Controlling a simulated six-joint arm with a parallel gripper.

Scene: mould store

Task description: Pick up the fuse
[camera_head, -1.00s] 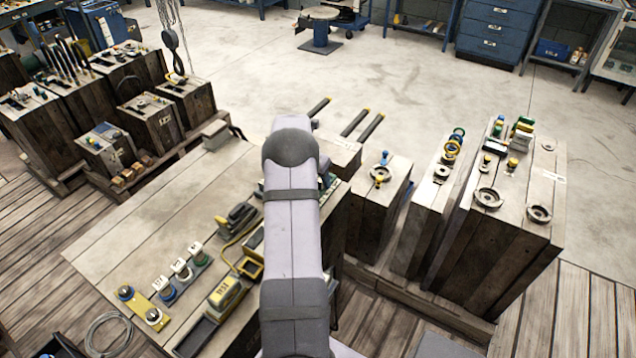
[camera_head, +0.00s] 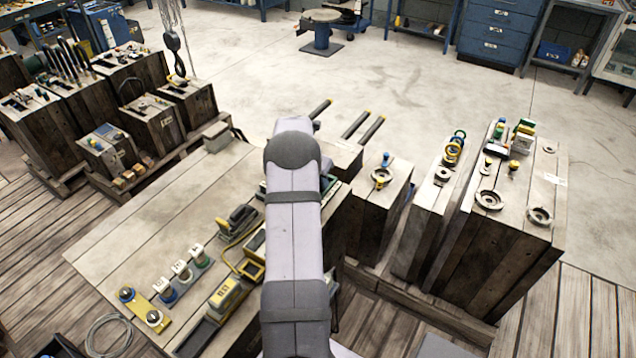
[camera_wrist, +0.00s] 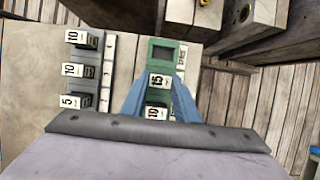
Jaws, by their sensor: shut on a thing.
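In the wrist view, my gripper (camera_wrist: 159,86) has two blue fingers shut on a fuse with a white label marked 15 (camera_wrist: 159,80). Below it, between the fingers, a second white label marked 10 (camera_wrist: 157,112) shows on another fuse. A green holder (camera_wrist: 181,62) lies behind the fingers, with a dark square opening (camera_wrist: 163,52) above the held fuse. I cannot tell how far the held fuse is from the holder. In the head view my arm hides the gripper and the held fuse.
In the wrist view, a row of fuses marked 10 (camera_wrist: 74,37), 10 (camera_wrist: 72,69) and 5 (camera_wrist: 70,101) stands to the left. In the head view, the wooden tabletop (camera_head: 130,240) has clear room at left. Wooden crates (camera_head: 490,250) stand at right.

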